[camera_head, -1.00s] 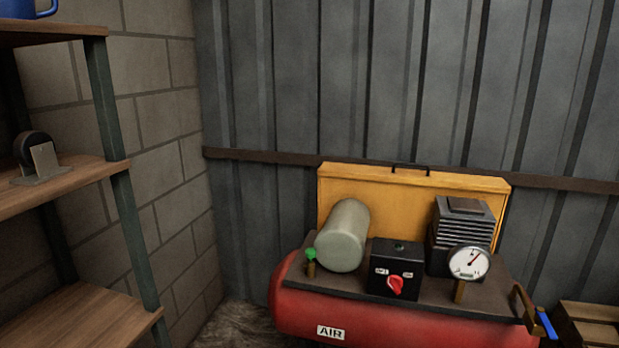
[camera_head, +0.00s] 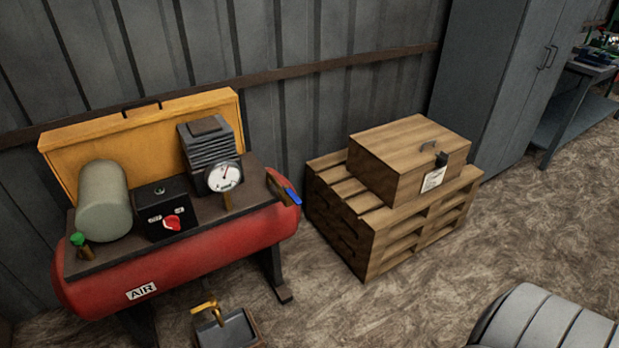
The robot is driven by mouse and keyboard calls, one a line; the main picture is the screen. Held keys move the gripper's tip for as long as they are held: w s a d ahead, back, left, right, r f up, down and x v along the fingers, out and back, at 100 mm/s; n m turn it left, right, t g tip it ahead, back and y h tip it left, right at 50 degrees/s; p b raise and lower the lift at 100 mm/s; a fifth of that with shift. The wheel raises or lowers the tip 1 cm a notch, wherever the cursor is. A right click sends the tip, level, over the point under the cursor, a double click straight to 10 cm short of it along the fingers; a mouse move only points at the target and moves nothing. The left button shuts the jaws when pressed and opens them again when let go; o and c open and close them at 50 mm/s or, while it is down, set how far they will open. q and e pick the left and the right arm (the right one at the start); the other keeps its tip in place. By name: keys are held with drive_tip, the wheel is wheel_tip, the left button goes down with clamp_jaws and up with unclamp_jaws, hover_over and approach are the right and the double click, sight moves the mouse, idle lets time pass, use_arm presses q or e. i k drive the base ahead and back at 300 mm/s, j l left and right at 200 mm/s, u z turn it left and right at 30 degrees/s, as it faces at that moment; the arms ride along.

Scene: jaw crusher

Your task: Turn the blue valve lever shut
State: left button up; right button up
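The blue valve lever (camera_head: 292,196) sits at the right end of the red air compressor tank (camera_head: 190,254), beside a brass-coloured pipe or fitting (camera_head: 277,188). It is small in the view, and its exact angle to the pipe is hard to tell. Neither of my grippers shows in the head view.
A pressure gauge (camera_head: 224,177) and a black switch box (camera_head: 166,208) with a red knob stand on the compressor. A wooden crate (camera_head: 405,170) rests on pallets (camera_head: 400,235) to the right. A small dark box (camera_head: 228,328) is on the floor in front. Open floor lies at right.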

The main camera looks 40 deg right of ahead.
sight(286, 188)
drive_tip(key=z, duration=1)
